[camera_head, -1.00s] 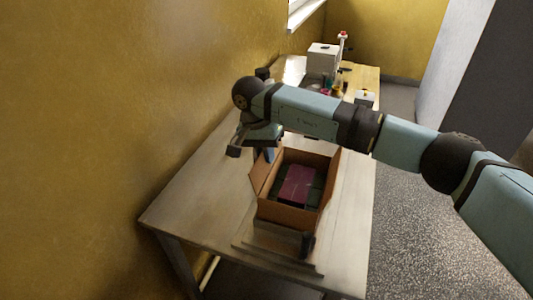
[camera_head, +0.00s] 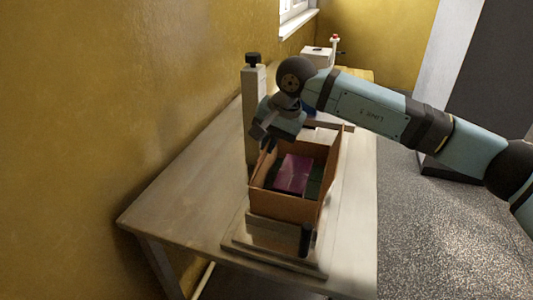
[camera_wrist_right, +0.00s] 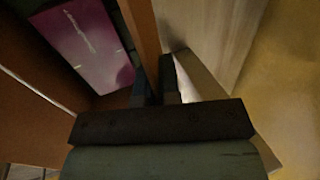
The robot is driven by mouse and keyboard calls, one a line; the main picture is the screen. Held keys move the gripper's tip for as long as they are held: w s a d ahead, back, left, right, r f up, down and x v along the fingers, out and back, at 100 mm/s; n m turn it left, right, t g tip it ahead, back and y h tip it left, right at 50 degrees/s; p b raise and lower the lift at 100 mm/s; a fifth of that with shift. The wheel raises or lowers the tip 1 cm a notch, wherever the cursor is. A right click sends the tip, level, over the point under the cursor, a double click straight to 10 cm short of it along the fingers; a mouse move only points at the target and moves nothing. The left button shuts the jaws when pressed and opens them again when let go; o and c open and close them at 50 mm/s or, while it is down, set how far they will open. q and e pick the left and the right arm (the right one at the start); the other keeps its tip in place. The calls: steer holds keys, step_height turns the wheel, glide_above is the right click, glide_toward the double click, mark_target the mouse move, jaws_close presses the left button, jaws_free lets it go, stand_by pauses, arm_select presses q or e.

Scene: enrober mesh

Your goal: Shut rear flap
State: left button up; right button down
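The open brown cardboard box (camera_head: 289,207) sits on the table with a magenta packet (camera_head: 293,174) inside; the packet also shows in the wrist view (camera_wrist_right: 88,42). A side flap (camera_head: 332,171) stands up at the box's right. My right gripper (camera_head: 267,147) is at the left rim of the box, pointing down. In the wrist view its dark fingers (camera_wrist_right: 156,82) sit close on either side of a thin brown cardboard panel (camera_wrist_right: 144,27) and look shut on it. The arm and gripper partly hide the box's far side. My left gripper is out of view.
A pale post (camera_head: 253,115) with a black knob stands close to the left of my gripper. A base plate with a black handle (camera_head: 306,240) is at the box's near side. The wooden table (camera_head: 190,205) is clear at the left; a yellow wall runs beside it.

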steer(key=shift+d+y+b, duration=0.15)
steer(key=shift+y+b, duration=0.25)
steer(key=c, duration=1.3)
jaws_free()
steer(key=shift+r, duration=0.1)
steer(key=v, duration=1.3)
steer(key=shift+s+d+r, duration=0.1)
steer(key=shift+s+r, duration=0.05)
steer(key=shift+r, duration=0.1)
